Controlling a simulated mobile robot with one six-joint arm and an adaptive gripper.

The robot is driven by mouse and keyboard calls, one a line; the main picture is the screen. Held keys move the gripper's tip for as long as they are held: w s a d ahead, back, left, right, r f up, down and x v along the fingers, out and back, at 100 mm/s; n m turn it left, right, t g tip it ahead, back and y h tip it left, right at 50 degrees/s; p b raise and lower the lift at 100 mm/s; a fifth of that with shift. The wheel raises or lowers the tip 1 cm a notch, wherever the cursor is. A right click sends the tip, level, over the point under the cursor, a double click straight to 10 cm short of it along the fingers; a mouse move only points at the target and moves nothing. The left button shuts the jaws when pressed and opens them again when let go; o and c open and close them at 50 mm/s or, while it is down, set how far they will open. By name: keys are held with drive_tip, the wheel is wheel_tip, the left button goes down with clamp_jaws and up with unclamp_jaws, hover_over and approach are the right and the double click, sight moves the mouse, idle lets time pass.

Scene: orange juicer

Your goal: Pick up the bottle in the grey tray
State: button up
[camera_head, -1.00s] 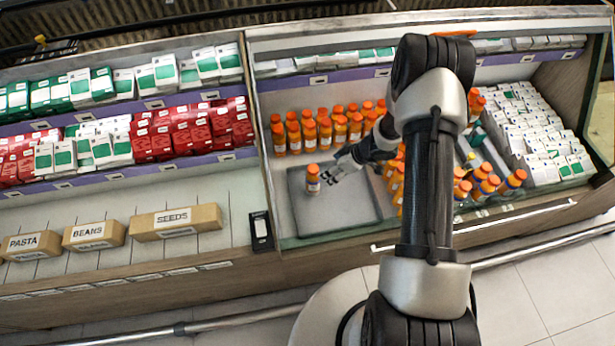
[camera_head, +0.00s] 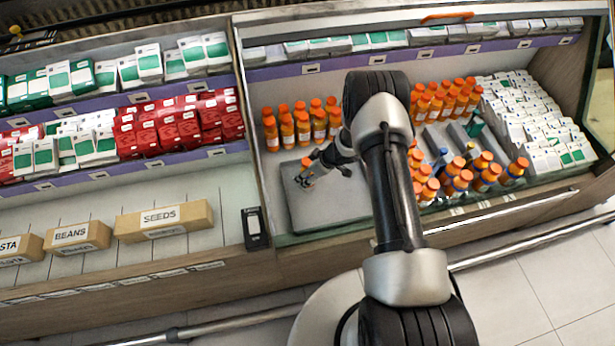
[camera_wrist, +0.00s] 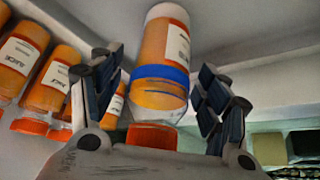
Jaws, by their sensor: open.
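My gripper's two fingers (camera_wrist: 162,78) are spread, one on each side of the bottle. Gaps show between the fingers and the bottle.
Rows of similar orange bottles (camera_head: 302,125) stand behind the tray. More bottles (camera_head: 462,180) stand to its right, near my arm. White boxes (camera_head: 530,120) fill the right side. The case's front edge (camera_head: 335,232) runs along the near side.

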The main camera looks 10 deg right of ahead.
drive_tip(key=shift+c, duration=0.5)
drive_tip(key=c, duration=1.2)
drive_tip(key=shift+w, duration=0.1)
drive_tip(key=shift+c, duration=0.2)
drive_tip(key=shift+c, duration=0.2)
